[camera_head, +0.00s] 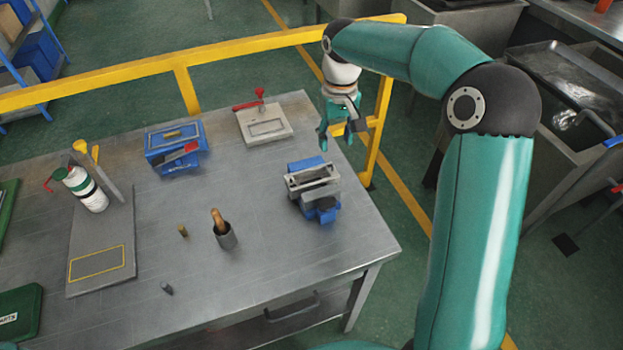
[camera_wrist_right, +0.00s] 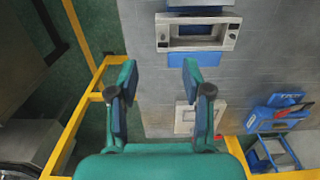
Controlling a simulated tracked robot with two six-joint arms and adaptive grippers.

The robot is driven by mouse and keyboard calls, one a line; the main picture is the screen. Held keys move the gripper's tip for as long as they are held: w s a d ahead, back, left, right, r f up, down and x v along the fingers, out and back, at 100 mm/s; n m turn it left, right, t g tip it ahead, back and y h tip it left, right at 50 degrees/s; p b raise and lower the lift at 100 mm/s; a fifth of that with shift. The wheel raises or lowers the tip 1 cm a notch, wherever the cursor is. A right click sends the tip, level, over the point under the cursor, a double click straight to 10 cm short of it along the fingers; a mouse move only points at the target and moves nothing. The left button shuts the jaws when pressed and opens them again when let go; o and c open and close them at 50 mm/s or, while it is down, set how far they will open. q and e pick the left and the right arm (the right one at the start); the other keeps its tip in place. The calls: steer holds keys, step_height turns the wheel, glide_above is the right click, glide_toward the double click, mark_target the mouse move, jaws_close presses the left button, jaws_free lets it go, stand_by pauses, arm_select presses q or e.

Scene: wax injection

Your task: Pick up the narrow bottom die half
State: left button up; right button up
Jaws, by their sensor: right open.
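A grey metal die piece with a rectangular opening (camera_head: 313,178) sits on a blue block (camera_head: 325,212) near the table's right edge. I take it for the narrow bottom die half, but cannot be sure. It also shows at the top of the right wrist view (camera_wrist_right: 230,38). My right gripper (camera_head: 336,136) is above the table's far right edge, behind the die piece in the head view and apart from it. Its fingers (camera_wrist_right: 158,78) are spread, with nothing between them. My left gripper is not in view.
A pale framed plate with a red handle (camera_head: 280,136) lies at the table's back. A blue box (camera_head: 160,158) with a red piece stands left of it. A yellow rail (camera_head: 130,72) runs behind the table.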

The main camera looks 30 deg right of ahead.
mark_target(332, 168)
step_height(332, 168, down, 4)
steer(key=shift+s+a+f+p, duration=0.1)
steer(key=shift+f+p, duration=0.25)
steer(key=shift+f, duration=1.1)
steer(key=shift+a+f+p, duration=0.1)
steer(key=shift+f+p, duration=0.25)
steer(key=shift+f, duration=1.05)
steer(key=shift+c, duration=0.3)
jaws_close()
steer(key=shift+r, duration=0.1)
